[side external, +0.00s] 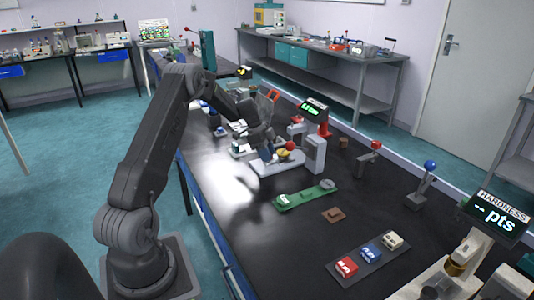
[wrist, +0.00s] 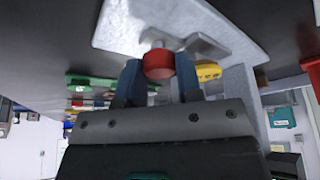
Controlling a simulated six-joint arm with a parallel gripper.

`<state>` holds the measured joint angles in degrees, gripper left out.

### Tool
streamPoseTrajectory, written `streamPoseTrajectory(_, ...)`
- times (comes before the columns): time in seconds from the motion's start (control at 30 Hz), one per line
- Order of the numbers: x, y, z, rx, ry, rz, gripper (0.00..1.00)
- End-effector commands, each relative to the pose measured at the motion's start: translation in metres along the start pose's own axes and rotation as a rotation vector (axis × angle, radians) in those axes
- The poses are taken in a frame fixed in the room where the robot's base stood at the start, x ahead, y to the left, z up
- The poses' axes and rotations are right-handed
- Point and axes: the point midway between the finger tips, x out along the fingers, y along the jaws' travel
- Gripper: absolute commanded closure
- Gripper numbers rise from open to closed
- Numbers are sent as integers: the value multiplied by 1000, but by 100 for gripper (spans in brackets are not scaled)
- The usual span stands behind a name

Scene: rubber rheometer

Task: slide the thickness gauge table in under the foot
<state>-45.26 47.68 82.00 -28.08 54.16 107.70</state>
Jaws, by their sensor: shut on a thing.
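The thickness gauge has a white base (side external: 278,167), an upright column (side external: 316,154) and a lit display (side external: 313,109). My gripper (wrist: 158,84) reaches in low over the base from the left, its blue fingers closed around a red knob (wrist: 158,63). A red round part (side external: 291,146) also shows at the fingertips in the side view. A pale plate (wrist: 130,22) with a grey piece lies beyond the knob in the wrist view. A yellow part (wrist: 208,72) sits close beside the right finger. I cannot make out the table's edges or its gap to the foot.
A green strip (side external: 300,196) with small parts and a brown block (side external: 333,215) lie in front of the gauge. A dark tray (side external: 368,257) holds red, blue and white blocks. A hardness tester (side external: 494,218) stands at right. The black bench is clear at front left.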

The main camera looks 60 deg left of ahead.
Motion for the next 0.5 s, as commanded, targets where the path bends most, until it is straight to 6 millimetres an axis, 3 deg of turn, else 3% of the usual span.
streamPoseTrajectory(0.3,9,-24,-22,2,2,-6,100)
streamPoseTrajectory(0.5,9,-28,-26,1,2,-11,100)
